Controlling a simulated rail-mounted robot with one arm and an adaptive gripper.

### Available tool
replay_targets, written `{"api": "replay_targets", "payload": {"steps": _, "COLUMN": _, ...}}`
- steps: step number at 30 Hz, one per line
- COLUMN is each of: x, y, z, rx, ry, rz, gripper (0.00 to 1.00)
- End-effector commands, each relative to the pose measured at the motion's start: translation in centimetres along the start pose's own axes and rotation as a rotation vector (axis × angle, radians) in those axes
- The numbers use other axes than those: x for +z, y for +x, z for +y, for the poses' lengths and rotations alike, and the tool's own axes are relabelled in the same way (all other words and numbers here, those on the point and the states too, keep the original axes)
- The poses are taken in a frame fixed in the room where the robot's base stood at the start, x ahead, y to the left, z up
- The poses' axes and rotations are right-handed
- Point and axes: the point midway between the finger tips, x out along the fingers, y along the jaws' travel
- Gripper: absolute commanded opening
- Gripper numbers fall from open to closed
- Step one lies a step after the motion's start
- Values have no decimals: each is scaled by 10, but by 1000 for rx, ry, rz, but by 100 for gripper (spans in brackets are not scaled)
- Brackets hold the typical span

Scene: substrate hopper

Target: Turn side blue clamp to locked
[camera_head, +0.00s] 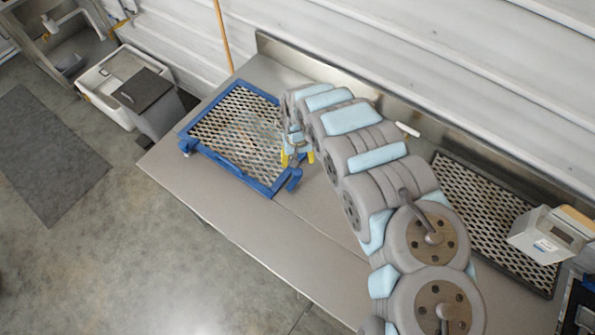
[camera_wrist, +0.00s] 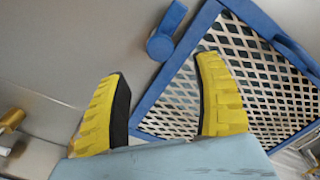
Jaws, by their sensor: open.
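A blue-framed mesh screen (camera_head: 229,178) lies on the metal bench and fills the right of the wrist view (camera_wrist: 172,88). A blue clamp (camera_head: 294,180) sits at its near right corner; in the wrist view a blue clamp (camera_wrist: 160,46) with a round end and a straight arm lies beside the frame's edge. Another blue handle (camera_wrist: 297,57) shows at the frame's far side in the wrist view. My gripper (camera_head: 298,160) is open and empty above the screen's right edge. In the wrist view its yellow fingers (camera_wrist: 162,68) are apart, with the clamp beyond them, not between them.
A second mesh screen (camera_head: 480,205) lies at the bench's right, with a grey-white box (camera_head: 548,232) on it. A raised metal backsplash (camera_head: 330,75) runs along the wall. The front strip of the bench (camera_head: 240,225) is clear.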

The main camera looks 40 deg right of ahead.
Motion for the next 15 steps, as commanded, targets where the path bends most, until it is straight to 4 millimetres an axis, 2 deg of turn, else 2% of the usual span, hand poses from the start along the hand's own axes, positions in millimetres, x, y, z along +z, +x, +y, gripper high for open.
{"api": "replay_targets", "payload": {"steps": 15, "x": 0, "y": 41, "z": -2, "rx": -4, "ry": -1, "rz": 0, "gripper": 67}}
